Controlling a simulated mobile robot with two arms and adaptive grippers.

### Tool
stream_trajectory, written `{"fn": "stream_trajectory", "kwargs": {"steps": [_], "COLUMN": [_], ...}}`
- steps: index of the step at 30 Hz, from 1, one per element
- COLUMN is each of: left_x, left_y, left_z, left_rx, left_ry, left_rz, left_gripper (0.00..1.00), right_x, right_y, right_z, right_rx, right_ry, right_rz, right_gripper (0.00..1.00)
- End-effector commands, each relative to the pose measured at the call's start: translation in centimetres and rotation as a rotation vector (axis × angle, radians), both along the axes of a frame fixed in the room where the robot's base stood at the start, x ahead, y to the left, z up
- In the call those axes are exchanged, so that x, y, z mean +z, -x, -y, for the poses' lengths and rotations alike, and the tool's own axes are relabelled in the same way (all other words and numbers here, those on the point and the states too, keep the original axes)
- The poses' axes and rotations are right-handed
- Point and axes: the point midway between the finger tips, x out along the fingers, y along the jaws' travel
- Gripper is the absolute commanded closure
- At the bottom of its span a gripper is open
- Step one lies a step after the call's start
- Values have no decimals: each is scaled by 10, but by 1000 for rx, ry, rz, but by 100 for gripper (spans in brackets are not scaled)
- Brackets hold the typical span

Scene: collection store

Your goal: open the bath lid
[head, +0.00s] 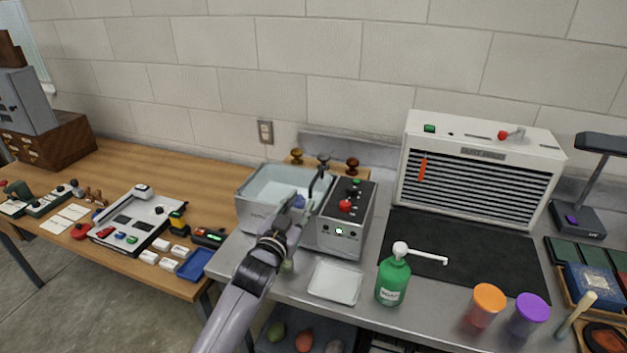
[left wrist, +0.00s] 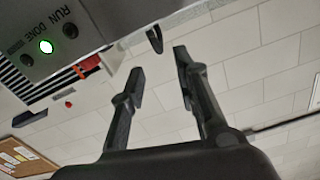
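The bath (head: 243,212) is a pale, box-shaped tank on the grey bench, with a grey control box (head: 340,240) on its right side. Its top looks pale and see-through, and a bluish shape shows there; I cannot tell the lid apart from the tank. My left gripper (head: 310,190) reaches over the bath's front right part, by the control box. In the left wrist view its two fingers (left wrist: 156,64) are apart with nothing between them. A small dark hook-like part (left wrist: 154,38) shows just beyond the fingertips, apart from them. My right gripper is out of view.
A green pump bottle (head: 393,280) and a white tray (head: 335,282) stand in front of the control box. A white slatted unit (head: 480,165) is at the back right. The black mat (head: 460,250) is mostly clear.

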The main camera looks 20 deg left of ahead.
Motion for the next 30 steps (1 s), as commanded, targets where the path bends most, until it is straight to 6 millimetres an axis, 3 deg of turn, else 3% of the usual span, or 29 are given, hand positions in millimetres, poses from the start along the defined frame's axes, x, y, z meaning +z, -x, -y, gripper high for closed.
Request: {"fn": "stream_trajectory", "kwargs": {"steps": [6, 15, 21, 30], "left_x": [2, 1, 0, -1], "left_y": [-39, -83, -98, -103], "left_z": [2, 3, 4, 4], "left_rx": [0, 0, -1, -1], "left_ry": [1, 1, 2, 1], "left_rz": [0, -1, -1, -1], "left_gripper": [71, 71, 71, 71], "right_x": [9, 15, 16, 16], "right_y": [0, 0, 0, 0], "right_z": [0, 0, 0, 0], "right_rx": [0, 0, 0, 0], "right_ry": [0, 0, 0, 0], "right_rz": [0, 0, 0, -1], "right_gripper": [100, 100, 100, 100]}}
